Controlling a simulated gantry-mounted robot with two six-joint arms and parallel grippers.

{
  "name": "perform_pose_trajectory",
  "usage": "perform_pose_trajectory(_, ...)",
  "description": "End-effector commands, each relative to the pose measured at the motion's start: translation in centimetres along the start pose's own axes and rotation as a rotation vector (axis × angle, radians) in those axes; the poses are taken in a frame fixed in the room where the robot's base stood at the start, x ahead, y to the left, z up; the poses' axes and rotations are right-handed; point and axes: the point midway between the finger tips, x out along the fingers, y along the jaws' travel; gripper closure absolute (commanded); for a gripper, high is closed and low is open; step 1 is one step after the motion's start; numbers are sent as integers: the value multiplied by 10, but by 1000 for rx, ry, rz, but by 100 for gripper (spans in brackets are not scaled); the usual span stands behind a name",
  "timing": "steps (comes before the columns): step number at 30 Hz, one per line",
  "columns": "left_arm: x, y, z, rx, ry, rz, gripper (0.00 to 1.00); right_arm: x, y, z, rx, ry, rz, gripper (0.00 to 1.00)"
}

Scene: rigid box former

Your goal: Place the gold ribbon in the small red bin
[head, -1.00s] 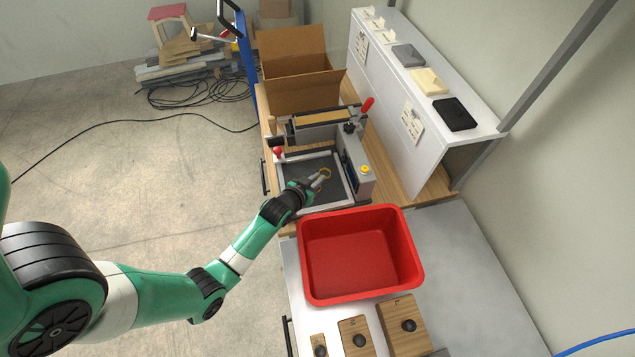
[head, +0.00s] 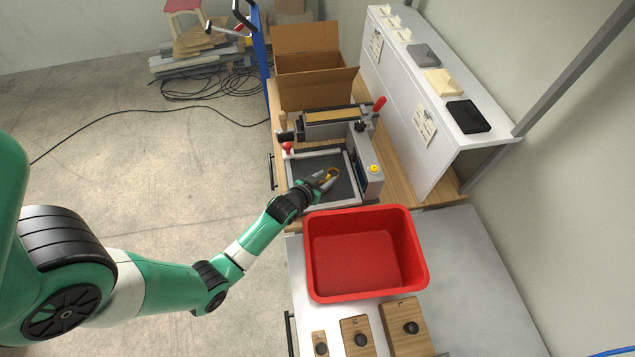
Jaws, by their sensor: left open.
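The gold ribbon (head: 333,172) is a small gold loop on the dark bed of the box former (head: 345,197). My left gripper (head: 328,179) is open, with its fingertips right at the ribbon. I cannot tell whether the fingers touch it, and they hide part of it. The red bin (head: 318,282) stands on the white table just in front of the former, and its inside looks empty. My right gripper is not in view.
An open cardboard box (head: 315,85) stands behind the former. A white shelf (head: 425,75) rises to the right, with black, cream and grey blocks on top. Wooden blocks with black knobs (head: 406,327) sit in front of the bin. The grey surface right of the bin is clear.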

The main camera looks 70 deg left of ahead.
Motion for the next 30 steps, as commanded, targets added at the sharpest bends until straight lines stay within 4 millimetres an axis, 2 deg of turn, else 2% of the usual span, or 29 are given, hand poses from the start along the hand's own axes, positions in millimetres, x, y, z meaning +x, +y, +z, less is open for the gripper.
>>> perform_pose_trajectory(9,-75,0,-2,1,-3,1,57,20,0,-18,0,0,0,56)
perform_pose_trajectory(15,-108,0,0,1,-2,1,57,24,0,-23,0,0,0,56)
perform_pose_trajectory(19,-114,0,0,1,-1,0,57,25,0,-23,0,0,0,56)
perform_pose_trajectory(30,-114,1,-2,1,3,2,57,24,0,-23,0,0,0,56)
